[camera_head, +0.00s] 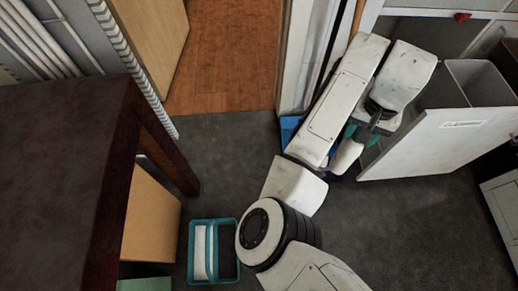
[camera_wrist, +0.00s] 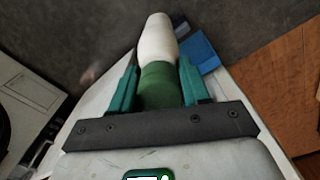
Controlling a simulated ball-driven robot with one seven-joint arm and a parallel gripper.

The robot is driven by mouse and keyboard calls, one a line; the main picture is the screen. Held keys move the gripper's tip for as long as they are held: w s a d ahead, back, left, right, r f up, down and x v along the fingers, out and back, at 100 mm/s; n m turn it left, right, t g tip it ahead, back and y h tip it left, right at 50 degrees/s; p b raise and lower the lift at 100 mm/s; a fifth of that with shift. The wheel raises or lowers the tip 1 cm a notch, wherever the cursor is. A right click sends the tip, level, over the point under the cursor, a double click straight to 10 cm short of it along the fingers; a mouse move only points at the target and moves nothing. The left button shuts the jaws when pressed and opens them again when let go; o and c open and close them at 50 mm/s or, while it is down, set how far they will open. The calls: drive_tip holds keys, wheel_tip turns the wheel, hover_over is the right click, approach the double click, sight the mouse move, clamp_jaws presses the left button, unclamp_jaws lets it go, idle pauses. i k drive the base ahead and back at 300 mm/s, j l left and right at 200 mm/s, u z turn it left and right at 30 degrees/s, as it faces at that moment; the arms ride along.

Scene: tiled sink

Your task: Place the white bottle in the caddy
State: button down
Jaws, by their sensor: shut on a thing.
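My gripper (camera_head: 362,134) is at the upper right of the head view, partly hidden by my own arm. In the wrist view its two teal fingers (camera_wrist: 158,70) are shut on the white bottle (camera_wrist: 157,38), around its green part. The bottle's white end sticks out past the fingertips; a bit of it shows in the head view (camera_head: 346,157). The teal caddy (camera_head: 214,221) stands on the dark floor at lower centre-left of the head view, well apart from the gripper. A white object lies in its left compartment; its right compartment looks dark and empty.
A dark table (camera_head: 60,150) fills the left, with a cardboard box (camera_head: 150,220) beside the caddy. An open white drawer front (camera_head: 440,142) with grey bins (camera_head: 478,82) stands right of my gripper. A blue object (camera_head: 290,128) lies left of it.

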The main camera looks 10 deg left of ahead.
sight(203, 251)
drive_tip(key=i+l+u, duration=0.15)
drive_tip(key=l+u, duration=0.75)
drive_tip(key=i+l+u, duration=0.1)
drive_tip(key=l+u, duration=0.35)
drive_tip(key=j, duration=0.1)
